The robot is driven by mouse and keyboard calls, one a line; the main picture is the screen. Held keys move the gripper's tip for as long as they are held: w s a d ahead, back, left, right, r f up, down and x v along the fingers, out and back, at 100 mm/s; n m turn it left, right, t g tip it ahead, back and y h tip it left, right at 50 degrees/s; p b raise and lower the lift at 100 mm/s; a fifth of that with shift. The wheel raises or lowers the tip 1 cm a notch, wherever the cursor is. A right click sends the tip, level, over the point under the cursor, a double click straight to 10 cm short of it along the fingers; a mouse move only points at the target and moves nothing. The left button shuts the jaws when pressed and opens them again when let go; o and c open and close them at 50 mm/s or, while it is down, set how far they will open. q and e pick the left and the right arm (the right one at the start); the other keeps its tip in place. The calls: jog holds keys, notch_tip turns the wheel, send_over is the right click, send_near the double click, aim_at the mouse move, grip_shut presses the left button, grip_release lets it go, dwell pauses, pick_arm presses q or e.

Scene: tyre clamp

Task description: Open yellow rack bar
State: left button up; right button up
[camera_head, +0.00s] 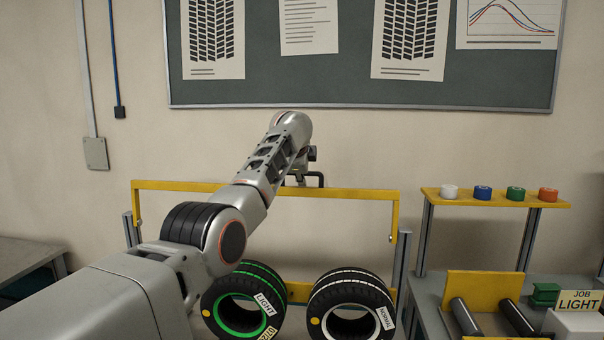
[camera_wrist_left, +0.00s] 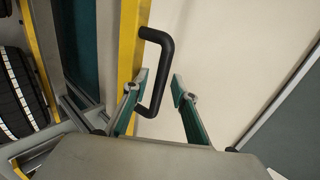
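The yellow rack bar (camera_head: 352,193) runs level across the top of the rack, with side arms bent down at both ends. Its black handle (camera_head: 320,180) shows just right of my left arm's end. In the wrist view the yellow bar (camera_wrist_left: 132,50) carries the black D-shaped handle (camera_wrist_left: 166,65). My left gripper (camera_wrist_left: 158,80) is open, its two fingers apart, with the handle's grip appearing between the fingertips. I see no clear contact. In the head view the left gripper is mostly hidden behind my wrist. My right gripper is in neither view.
Two tyres, one green-rimmed (camera_head: 222,312) and one white-striped (camera_head: 352,290), sit in the rack below the bar. A bench on the right holds rollers (camera_head: 466,317) and a yellow shelf (camera_head: 470,198) with coloured caps. A wall board (camera_head: 300,92) hangs behind.

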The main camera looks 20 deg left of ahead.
pick_arm(q)
jog(key=v, duration=1.2)
jog(key=shift+s+a, duration=0.1)
dwell(0.4)
